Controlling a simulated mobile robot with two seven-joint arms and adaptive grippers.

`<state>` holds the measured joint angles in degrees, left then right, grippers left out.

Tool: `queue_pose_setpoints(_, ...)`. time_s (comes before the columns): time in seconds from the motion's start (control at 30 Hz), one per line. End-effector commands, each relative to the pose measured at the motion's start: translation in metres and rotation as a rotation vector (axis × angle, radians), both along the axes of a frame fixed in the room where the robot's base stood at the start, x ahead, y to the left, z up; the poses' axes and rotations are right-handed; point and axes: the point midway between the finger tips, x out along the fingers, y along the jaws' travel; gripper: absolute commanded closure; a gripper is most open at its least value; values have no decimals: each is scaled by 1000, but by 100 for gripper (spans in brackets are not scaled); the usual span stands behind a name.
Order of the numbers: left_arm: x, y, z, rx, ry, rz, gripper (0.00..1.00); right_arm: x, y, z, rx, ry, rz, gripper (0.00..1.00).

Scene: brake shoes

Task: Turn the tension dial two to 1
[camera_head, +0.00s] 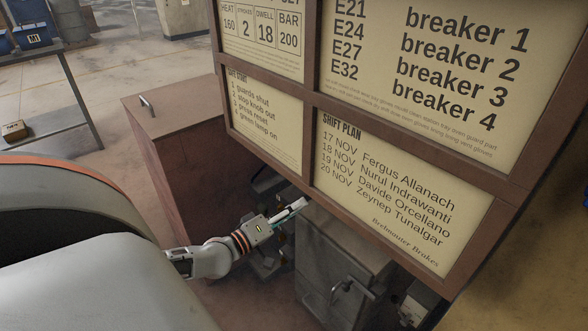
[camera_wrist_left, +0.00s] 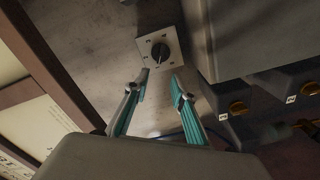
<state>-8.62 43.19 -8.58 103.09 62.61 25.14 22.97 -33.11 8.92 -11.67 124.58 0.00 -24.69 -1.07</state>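A black rotary dial (camera_wrist_left: 159,52) sits on a square, pale plate in the left wrist view. Its number marks are too small to read, and I cannot tell whether it is tension dial two. My left gripper (camera_wrist_left: 156,86) is open, its two teal-padded fingers apart with the dial just beyond and between their tips. Nothing is between the fingers. In the head view the left gripper (camera_head: 296,207) reaches in below the notice board, and the dial is hidden there. My right gripper is not in view.
A notice board (camera_head: 408,190) hangs close above the left gripper. A grey cabinet (camera_head: 338,262) and a reddish-brown cabinet (camera_head: 172,140) flank it.

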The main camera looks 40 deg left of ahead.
Motion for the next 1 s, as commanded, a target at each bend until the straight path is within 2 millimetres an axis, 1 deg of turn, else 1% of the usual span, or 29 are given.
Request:
queue_pose_setpoints(0.13, -4, 0, 0, -1, -1, 0, 75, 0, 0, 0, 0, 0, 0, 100)
queue_pose_setpoints(0.63, -4, 0, 0, -1, -1, 0, 75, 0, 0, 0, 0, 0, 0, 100)
queue_pose_setpoints(0.73, -7, -6, 0, 15, 2, -10, 75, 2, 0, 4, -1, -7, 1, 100)
queue_pose_setpoints(0.77, -9, -12, 0, 28, 5, -18, 75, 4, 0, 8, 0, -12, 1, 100)
queue_pose_setpoints(0.87, -25, -44, -2, 123, 24, -68, 75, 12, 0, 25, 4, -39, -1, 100)
queue_pose_setpoints(0.93, -44, -78, -7, 234, 47, -123, 75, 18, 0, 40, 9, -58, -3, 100)
queue_pose_setpoints(0.97, -55, -94, -10, 292, 59, -150, 75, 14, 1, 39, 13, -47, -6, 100)
queue_pose_setpoints(1.0, -70, -117, -16, 376, 79, -188, 75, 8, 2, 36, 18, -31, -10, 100)
